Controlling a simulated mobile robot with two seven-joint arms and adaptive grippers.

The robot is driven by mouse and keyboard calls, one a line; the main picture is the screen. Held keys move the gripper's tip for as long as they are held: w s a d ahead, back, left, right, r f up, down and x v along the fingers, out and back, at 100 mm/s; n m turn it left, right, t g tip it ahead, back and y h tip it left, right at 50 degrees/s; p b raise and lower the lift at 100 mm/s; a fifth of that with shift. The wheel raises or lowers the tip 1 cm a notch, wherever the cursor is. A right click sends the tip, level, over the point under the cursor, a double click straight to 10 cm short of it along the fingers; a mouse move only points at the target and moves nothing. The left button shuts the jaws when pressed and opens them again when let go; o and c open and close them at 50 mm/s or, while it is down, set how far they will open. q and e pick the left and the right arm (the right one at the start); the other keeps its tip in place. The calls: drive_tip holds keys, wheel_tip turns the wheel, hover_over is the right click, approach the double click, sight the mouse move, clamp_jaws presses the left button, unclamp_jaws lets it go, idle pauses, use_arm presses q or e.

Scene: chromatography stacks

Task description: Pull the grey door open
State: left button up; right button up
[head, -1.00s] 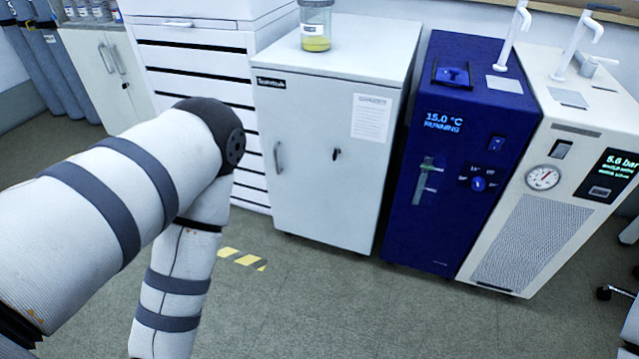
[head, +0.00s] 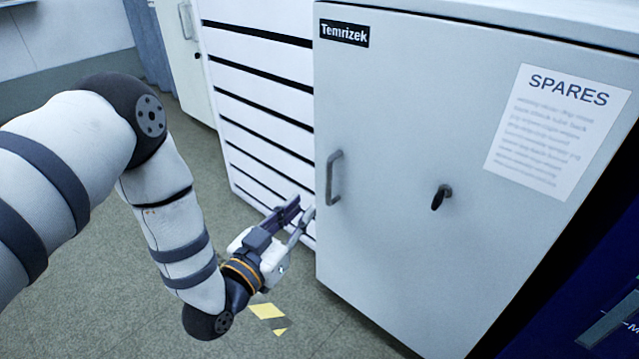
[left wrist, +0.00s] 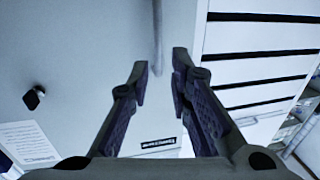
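The grey door (head: 400,120) is the front of a cabinet labelled "Temrizek" and looks shut. Its vertical grey bar handle (head: 333,178) is near the left edge, with a dark key or latch (head: 440,197) to the right. My left gripper (head: 303,211) is just left of and below the handle, apart from it. In the left wrist view, the open fingers (left wrist: 160,70) are empty. The handle (left wrist: 157,35) shows beyond the gap between the fingertips, and the door (left wrist: 80,50) fills the left side. My right gripper is not in view.
A white drawer unit (head: 262,105) with dark slots stands left of the cabinet, close behind my left gripper. A dark blue unit (head: 590,310) is at the right. A "SPARES" sheet (head: 556,130) is on the door. The floor (head: 330,330) in front is clear, with a yellow-striped marking (head: 268,315).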

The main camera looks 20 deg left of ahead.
sight(328, 182)
use_arm(q)
drive_tip(key=w+b, duration=0.1)
drive_tip(key=w, duration=0.2)
drive_tip(key=w+d+b, duration=0.1)
drive_tip(key=w, duration=0.2)
drive_tip(key=w+d+b, duration=0.1)
drive_tip(key=w, duration=0.3)
drive_tip(key=shift+b, duration=0.3)
drive_tip(key=shift+w+r, duration=0.2)
drive_tip(key=shift+w, duration=0.25)
clamp_jaws()
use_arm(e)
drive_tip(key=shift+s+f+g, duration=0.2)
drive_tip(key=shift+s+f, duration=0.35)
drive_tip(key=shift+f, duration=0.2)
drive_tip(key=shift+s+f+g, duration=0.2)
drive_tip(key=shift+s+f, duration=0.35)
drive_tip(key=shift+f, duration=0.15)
